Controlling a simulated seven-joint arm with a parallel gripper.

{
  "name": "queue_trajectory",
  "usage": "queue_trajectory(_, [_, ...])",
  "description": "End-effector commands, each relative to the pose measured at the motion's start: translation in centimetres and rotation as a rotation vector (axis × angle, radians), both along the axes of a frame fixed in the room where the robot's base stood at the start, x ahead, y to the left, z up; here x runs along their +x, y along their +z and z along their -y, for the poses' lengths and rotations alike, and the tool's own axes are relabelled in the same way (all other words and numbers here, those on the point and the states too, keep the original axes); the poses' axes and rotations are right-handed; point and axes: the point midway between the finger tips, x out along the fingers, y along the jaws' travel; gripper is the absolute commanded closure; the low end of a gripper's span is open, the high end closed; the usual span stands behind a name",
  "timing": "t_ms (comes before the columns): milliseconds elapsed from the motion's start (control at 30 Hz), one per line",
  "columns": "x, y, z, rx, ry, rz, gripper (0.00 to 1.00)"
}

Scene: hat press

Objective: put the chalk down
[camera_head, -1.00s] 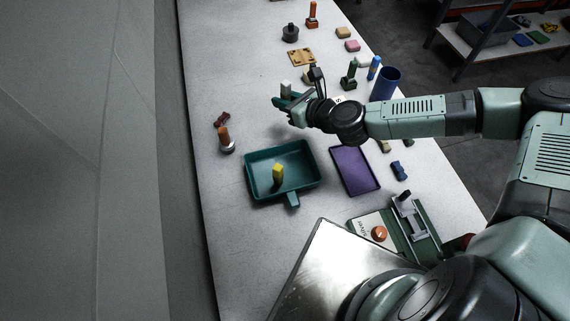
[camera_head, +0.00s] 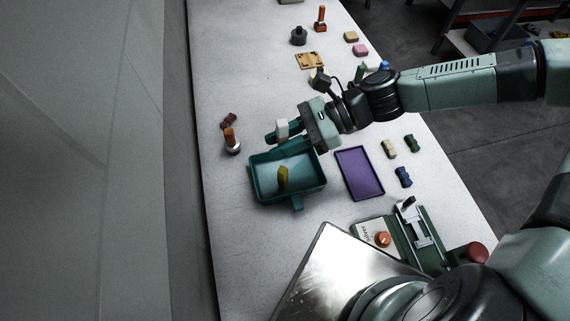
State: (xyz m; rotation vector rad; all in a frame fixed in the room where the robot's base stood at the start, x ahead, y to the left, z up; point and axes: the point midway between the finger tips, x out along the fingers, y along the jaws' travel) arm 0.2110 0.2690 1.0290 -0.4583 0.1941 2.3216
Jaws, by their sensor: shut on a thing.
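My gripper (camera_head: 280,138) is shut on a white block (camera_head: 282,127), which looks like the chalk. The block stands upright between the fingers, with its lower part hidden by them. The gripper is over the far edge of the teal tray (camera_head: 316,190), and the held block shows just beyond the tray's far rim in the picture. A yellow block (camera_head: 283,177) is in the tray, partly in shadow and leaning a little.
A green press (camera_head: 416,236) stands nearer. The table left of the teal tray is bare.

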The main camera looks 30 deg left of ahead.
Motion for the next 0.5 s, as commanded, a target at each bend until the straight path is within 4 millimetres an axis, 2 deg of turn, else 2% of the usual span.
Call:
queue_trajectory(100, [0.0, -2.1, -0.1, 0.001, -0.001, -0.002, 1.00])
queue_trajectory(333, [0.0, -4.0, -0.1, 0.001, -0.002, -0.002, 1.00])
queue_trajectory(500, [0.0, -6.4, -0.1, 0.001, -0.003, -0.002, 1.00])
